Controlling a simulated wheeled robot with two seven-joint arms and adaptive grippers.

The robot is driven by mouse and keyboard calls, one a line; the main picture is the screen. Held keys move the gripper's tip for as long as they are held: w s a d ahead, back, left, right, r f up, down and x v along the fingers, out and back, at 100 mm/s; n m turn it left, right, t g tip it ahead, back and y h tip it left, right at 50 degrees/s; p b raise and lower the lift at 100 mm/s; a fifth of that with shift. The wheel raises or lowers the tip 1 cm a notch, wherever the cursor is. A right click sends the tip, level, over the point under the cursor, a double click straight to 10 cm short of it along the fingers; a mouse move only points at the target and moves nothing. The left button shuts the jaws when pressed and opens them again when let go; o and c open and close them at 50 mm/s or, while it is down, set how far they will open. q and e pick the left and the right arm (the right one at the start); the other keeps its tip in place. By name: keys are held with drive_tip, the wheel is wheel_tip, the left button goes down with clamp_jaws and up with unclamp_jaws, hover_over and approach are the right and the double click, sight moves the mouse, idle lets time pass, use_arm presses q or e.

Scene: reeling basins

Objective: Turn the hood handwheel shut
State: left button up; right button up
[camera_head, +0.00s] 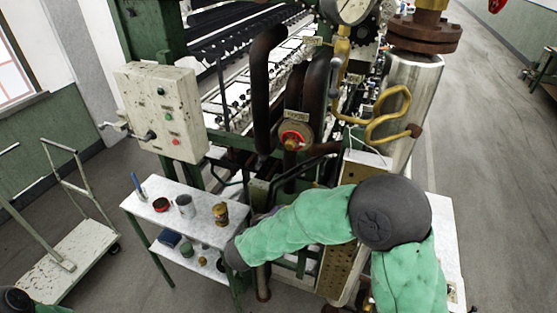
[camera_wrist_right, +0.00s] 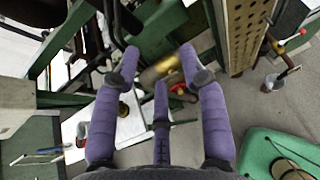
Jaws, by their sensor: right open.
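A small red-rimmed wheel with a brass-coloured centre (camera_head: 292,139) sits on the front of the dark pipework, below a small tag. I cannot read the tag or tell whether this is the hood handwheel. My right arm reaches left across the machine's front in the head view, and its gripper is hidden there. In the right wrist view my right gripper (camera_wrist_right: 160,65) has its purple fingers spread and empty. Beyond the fingertips is a brass-coloured cylinder (camera_wrist_right: 156,73) with a red part (camera_wrist_right: 181,88) beside it, partly covered by a finger. My left gripper is out of view.
A white two-shelf table (camera_head: 150,204) with cups and small tins stands left of my right gripper. A control box (camera_head: 160,110) is above it. A perforated brass-coloured panel (camera_head: 336,272) stands close to my right arm. A flat cart (camera_head: 75,255) is at far left.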

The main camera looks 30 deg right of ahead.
sight(289, 147)
wheel_tip(289, 147, up, 18)
drive_tip(key=w+n+t+h+p, duration=0.1)
drive_tip(key=w+t+h+p, duration=0.2)
drive_tip(key=t+h, duration=0.1)
drive_tip(key=shift+t, duration=0.3)
drive_tip(key=shift+r+b+x, duration=0.2)
drive_tip(key=shift+x, duration=1.4)
drive_tip(key=shift+r+b+x, duration=0.2)
drive_tip(key=shift+x, duration=1.45)
